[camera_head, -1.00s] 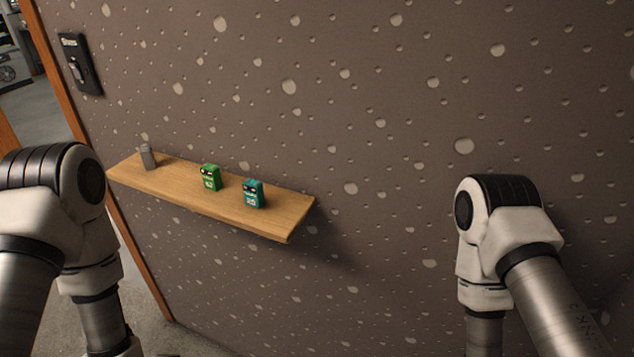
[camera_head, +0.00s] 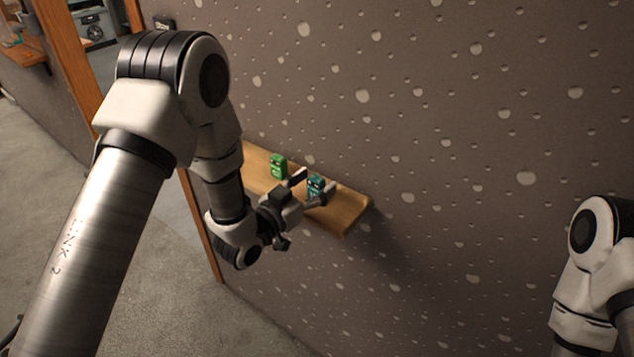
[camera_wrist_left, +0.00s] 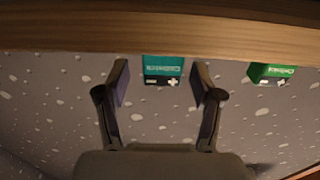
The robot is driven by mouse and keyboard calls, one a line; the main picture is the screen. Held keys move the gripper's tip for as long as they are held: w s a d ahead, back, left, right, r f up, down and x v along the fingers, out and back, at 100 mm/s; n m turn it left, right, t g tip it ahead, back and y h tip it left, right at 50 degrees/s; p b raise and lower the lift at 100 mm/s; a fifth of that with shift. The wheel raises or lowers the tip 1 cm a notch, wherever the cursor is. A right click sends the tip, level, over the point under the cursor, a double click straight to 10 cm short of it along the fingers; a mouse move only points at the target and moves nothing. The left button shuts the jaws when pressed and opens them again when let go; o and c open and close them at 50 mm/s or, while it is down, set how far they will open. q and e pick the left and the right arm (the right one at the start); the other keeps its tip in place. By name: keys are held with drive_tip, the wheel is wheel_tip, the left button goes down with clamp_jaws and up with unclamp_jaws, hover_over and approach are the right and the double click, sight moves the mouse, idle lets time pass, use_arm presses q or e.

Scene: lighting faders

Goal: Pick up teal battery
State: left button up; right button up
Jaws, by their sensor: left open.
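The teal battery (camera_head: 316,186) stands on the wooden shelf (camera_head: 345,212) near its right end. My left gripper (camera_head: 311,188) is open in front of it, its fingers pointing toward the wall. In the left wrist view, which looks upside down, the teal battery (camera_wrist_left: 162,70) shows between the two spread fingertips of my left gripper (camera_wrist_left: 161,85). A gap shows on both sides, and neither finger is seen touching it. The shelf edge (camera_wrist_left: 100,32) crosses that view. My right arm shows at the right in the head view, but its gripper is out of frame.
A green battery (camera_head: 278,167) stands left of the teal one on the shelf, and also shows in the left wrist view (camera_wrist_left: 270,73). The speckled wall (camera_head: 450,120) is close behind. My left arm hides the shelf's left end. A door frame (camera_head: 80,50) stands at left.

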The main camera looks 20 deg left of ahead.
use_arm(q)
drive_tip(key=shift+a, duration=0.15)
drive_tip(key=c, duration=1.3)
drive_tip(key=shift+o, duration=0.2)
drive_tip(key=shift+r+b, duration=0.55)
drive_tip(key=shift+r, duration=0.1)
drive_tip(key=shift+s+a+r+b, duration=0.2)
drive_tip(key=shift+a+r+b, duration=0.35)
drive_tip(key=shift+a, duration=0.05)
drive_tip(key=shift+s+a+r+b, duration=0.15)
drive_tip(key=shift+a+r+b, duration=0.35)
drive_tip(key=shift+a, duration=0.05)
drive_tip(key=s+a+r+b, duration=0.1)
drive_tip(key=s+a+b, duration=0.1)
drive_tip(key=a, duration=1.1)
drive_tip(key=shift+s+r, duration=0.2)
drive_tip(key=shift+s, duration=0.3)
